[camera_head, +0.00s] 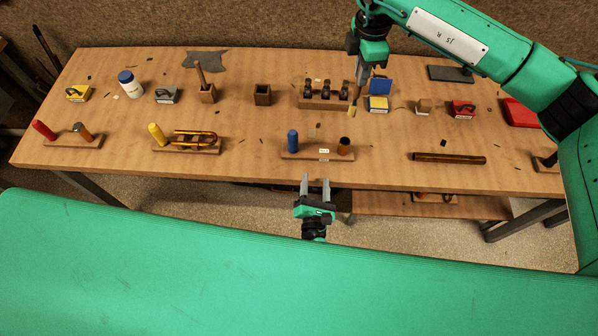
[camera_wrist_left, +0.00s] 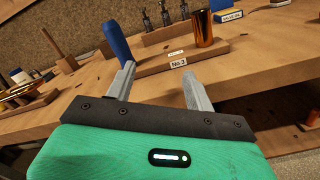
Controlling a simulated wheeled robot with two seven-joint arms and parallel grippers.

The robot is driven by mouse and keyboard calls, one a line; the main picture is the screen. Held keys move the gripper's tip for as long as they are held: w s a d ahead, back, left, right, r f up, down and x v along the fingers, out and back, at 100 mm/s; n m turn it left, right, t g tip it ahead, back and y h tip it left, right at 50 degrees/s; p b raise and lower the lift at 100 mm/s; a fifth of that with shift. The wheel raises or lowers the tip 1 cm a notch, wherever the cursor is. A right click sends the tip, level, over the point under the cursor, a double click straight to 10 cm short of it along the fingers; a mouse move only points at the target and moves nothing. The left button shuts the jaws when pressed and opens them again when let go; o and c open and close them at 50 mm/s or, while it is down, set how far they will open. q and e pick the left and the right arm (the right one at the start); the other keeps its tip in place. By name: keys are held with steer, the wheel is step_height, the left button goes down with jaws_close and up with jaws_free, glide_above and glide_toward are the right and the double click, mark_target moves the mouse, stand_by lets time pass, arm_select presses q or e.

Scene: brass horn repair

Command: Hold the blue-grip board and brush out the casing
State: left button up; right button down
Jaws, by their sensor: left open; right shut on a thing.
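The blue-grip board (camera_head: 315,155) lies near the table's front edge, with an upright blue grip (camera_head: 292,141) at its left and a brass casing (camera_head: 344,146) at its right. My right gripper (camera_head: 361,78) is above the back of the table, shut on a thin tool with a tan end, seemingly a brush (camera_head: 354,106).
A red-grip board (camera_head: 75,143) and a yellow-grip board (camera_head: 185,148) lie to the left. A brown tube (camera_head: 449,158) lies to the right. A wooden rack (camera_head: 324,103), a blue-and-yellow block (camera_head: 378,104) and a red block (camera_head: 462,109) stand behind.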

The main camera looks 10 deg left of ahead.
mark_target(292, 140)
arm_select(q)
steer(key=w+a+n+y, duration=0.1)
steer(key=n, duration=0.1)
steer(key=a+n+y, duration=0.1)
steer(key=a+n, duration=0.1)
steer(key=n, duration=0.1)
steer(key=w+a+r+n+g+y, duration=0.1)
steer(key=n, duration=0.2)
steer(key=shift+w+a+y, duration=0.3)
steer(key=shift+w+a, duration=0.05)
steer(key=shift+a, duration=0.05)
steer(key=shift+w+a+f, duration=0.1)
steer(key=shift+w+a, duration=0.05)
steer(key=shift+a, duration=0.1)
steer(key=x, duration=1.2)
steer(key=shift+a+f, duration=0.15)
